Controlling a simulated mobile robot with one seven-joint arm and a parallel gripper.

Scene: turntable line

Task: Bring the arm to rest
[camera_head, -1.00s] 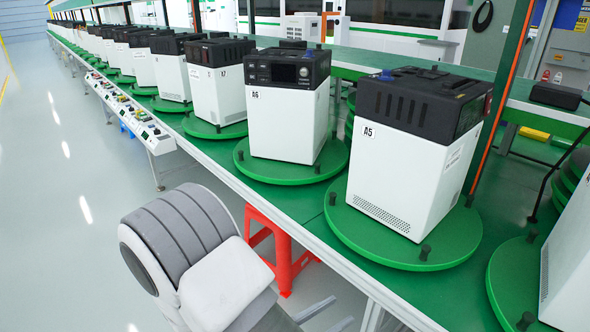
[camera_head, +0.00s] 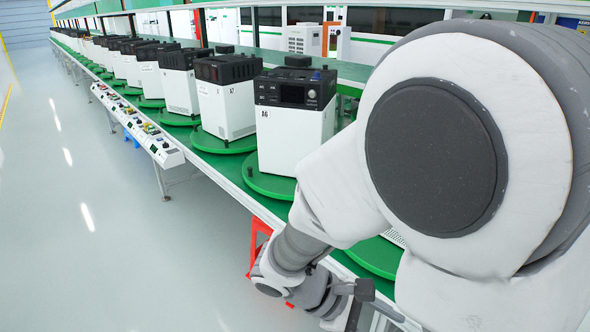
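My arm (camera_head: 440,150) fills the right side of the head view, large and close, with white and grey links. It folds down and left to a grey wrist (camera_head: 290,258) in front of the bench edge. My gripper (camera_head: 358,298) is low in the picture, small, dark and partly cut off by the bottom edge. Its finger opening cannot be made out. No held object shows at it. The machine A6 (camera_head: 292,128) stands upright on its green turntable (camera_head: 262,182), left of the arm. The machine A5 is hidden behind the arm; an edge of a turntable (camera_head: 372,258) shows below.
A row of white and black machines, including A7 (camera_head: 228,108), stands on turntables along the green bench (camera_head: 205,155). Control boxes (camera_head: 165,152) line its left side. A red stool (camera_head: 258,240) is beside the wrist. The floor at left is clear.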

